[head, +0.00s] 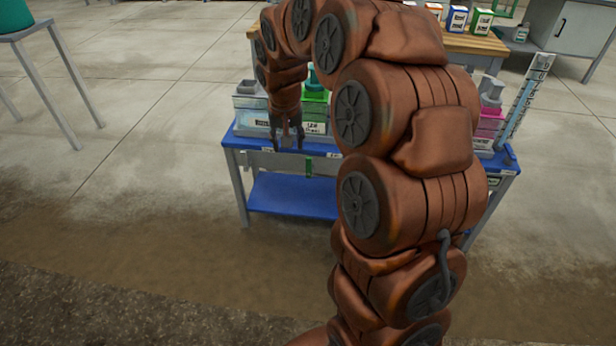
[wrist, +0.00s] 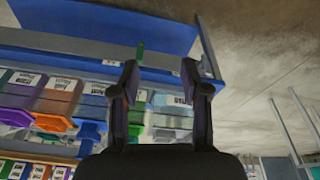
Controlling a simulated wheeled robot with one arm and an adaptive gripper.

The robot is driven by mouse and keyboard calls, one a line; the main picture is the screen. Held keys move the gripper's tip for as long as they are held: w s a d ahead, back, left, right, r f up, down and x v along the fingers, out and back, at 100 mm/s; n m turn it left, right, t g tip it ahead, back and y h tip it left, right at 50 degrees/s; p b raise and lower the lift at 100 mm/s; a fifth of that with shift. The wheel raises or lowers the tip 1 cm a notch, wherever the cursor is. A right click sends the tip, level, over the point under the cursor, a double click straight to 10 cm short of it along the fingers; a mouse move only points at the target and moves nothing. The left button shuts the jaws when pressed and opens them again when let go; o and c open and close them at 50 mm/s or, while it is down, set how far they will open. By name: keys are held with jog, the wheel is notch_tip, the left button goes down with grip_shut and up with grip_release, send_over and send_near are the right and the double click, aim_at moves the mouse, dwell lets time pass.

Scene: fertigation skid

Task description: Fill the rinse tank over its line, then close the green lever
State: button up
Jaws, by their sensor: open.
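The green lever (head: 308,167) hangs at the front edge of the blue bench and points down. It also shows in the wrist view (wrist: 140,52), just beyond my fingertips. My gripper (head: 287,140) is open and empty in front of the bench's left half, apart from the lever. In the wrist view its two fingers (wrist: 159,72) stand wide with nothing between them. A clear tank (head: 247,116) with pale contents stands at the bench's left end. Its label is too small to read, so I cannot confirm it is the rinse tank. Its fill line is not readable.
A green tank (head: 315,112) stands beside the clear one. A pink tank (head: 489,124) and a tall sight gauge (head: 525,98) stand at the right end. My arm hides the middle. A wooden table (head: 470,43) with boxes is behind.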

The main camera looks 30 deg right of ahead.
aim_at(308, 159)
jog(key=shift+w+d+f+m+t+h+b, duration=0.25)
jog(key=shift+w+d+f+m+b, duration=0.3)
jog(key=shift+w+d+f+b, duration=2.55)
jog(key=shift+w+d+f+m+t+h+b, duration=0.3)
jog(key=shift+w+d+f+b, duration=1.2)
jog(key=shift+f, duration=3.1)
jog(key=shift+w+d+f+m+t+h+b, duration=0.2)
jog(key=shift+w+d+f+m+b, duration=0.55)
jog(key=shift+w+d+f+b, duration=1.8)
jog(key=shift+s+d+f+p, duration=0.1)
jog(key=shift+s+f+p, duration=0.2)
jog(key=shift+f+p, duration=0.3)
jog(key=shift+s+d+f+p, duration=0.1)
jog(key=shift+s+f+p, duration=0.15)
jog(key=shift+f+p, duration=0.3)
jog(key=shift+f, duration=0.1)
grip_shut()
jog(key=shift+a, duration=0.1)
